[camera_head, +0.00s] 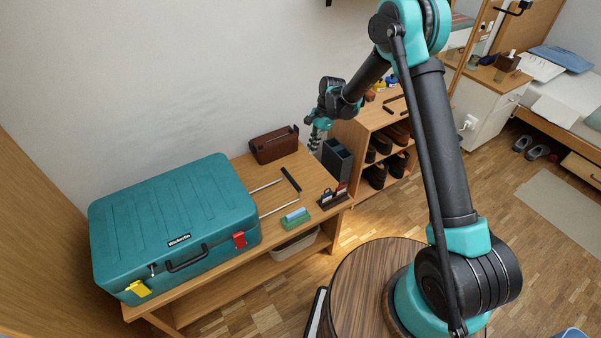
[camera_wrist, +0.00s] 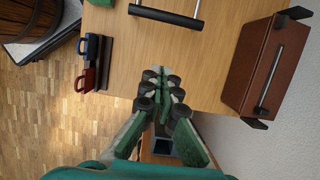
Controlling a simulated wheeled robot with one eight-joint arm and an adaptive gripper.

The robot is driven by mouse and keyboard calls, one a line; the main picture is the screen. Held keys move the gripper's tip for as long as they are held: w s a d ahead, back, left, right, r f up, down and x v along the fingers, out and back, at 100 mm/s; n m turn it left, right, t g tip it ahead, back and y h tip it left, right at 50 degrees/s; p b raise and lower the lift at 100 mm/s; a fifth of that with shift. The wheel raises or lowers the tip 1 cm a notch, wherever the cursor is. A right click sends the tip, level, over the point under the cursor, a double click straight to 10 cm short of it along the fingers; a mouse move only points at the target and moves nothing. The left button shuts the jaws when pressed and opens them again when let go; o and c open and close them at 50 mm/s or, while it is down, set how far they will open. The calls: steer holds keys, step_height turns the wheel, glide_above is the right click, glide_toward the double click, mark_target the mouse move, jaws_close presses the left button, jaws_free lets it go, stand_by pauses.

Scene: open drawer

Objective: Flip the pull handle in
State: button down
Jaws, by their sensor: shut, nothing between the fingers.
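A teal suitcase (camera_head: 172,218) lies flat on the wooden bench. Its pull handle is extended: two silver rods (camera_head: 267,187) stick out of the right side and end in a black grip bar (camera_head: 291,179). The bar also shows at the top of the wrist view (camera_wrist: 166,17), with short rod pieces running out of frame. My gripper (camera_head: 314,142) hangs beyond the bench's right end, past the bar and apart from it. In the wrist view its green fingers (camera_wrist: 155,76) are together and empty, over the bench edge.
A brown box (camera_head: 273,145) stands by the wall behind the bar. A small dark rack (camera_head: 332,196) and a green block with a blue top (camera_head: 296,217) sit at the bench's front. A dark open bin (camera_head: 337,158) and a shoe shelf (camera_head: 372,125) are to the right.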

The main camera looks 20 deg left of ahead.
mark_target(291, 179)
steer(key=x, duration=0.3)
steer(key=s+a+x, duration=0.1)
steer(key=x, duration=0.7)
steer(key=shift+s+a+r, duration=0.15)
steer(key=shift+s+a, duration=0.15)
steer(key=shift+s, duration=0.15)
steer(key=shift+s+a, duration=0.35)
steer(key=shift+s, duration=0.1)
steer(key=shift+a, duration=0.1)
